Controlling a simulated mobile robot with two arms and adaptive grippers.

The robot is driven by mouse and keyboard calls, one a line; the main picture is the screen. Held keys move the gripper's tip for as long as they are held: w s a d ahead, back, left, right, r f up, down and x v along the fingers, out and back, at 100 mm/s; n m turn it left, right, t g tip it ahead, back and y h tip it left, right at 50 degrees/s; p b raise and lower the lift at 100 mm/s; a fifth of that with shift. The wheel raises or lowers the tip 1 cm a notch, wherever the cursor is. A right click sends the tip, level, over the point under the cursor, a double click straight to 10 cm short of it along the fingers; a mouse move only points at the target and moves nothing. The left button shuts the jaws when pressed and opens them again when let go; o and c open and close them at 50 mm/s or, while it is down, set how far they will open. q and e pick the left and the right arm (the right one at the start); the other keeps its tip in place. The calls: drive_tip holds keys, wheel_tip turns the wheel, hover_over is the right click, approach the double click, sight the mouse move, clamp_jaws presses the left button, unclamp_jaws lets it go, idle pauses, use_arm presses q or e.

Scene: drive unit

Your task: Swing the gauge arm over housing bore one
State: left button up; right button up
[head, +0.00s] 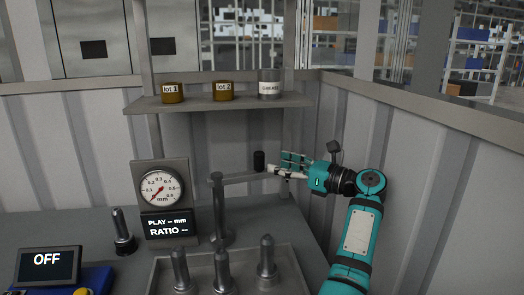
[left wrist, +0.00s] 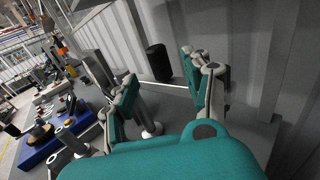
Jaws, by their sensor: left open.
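The gauge arm (head: 240,178) is a thin grey bar reaching right from the top of a grey post (head: 219,212) in the head view. A black cylindrical knob (head: 259,160) stands upright near its outer end. My left gripper (head: 279,164) is just right of the knob, fingers pointing at it. In the left wrist view my left gripper (left wrist: 150,78) is open, and the black knob (left wrist: 158,62) shows between and beyond its spread fingers. I cannot tell if any finger touches the arm. I cannot make out housing bore one. My right gripper is not in view.
A dial gauge (head: 161,188) with a PLAY/RATIO display stands left of the post. A tray (head: 290,262) with several metal pins is in front. A shelf (head: 200,104) with labelled pots is above. An OFF display (head: 48,262) is at lower left. A wall is behind.

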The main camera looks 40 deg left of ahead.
sight(263, 158)
use_arm(q)
drive_tip(key=a, duration=0.2)
drive_tip(key=a+p, duration=0.1)
drive_tip(key=a, duration=0.1)
drive_tip(key=s+a+p, duration=0.1)
drive_tip(key=a, duration=0.1)
drive_tip(key=shift+a+r, duration=0.15)
drive_tip(key=shift+r, duration=0.1)
drive_tip(key=shift+s+a, duration=0.1)
drive_tip(key=shift+a, duration=0.4)
drive_tip(key=shift+f, duration=0.1)
drive_tip(key=c, duration=0.9)
clamp_jaws()
drive_tip(key=shift+s+a, duration=0.1)
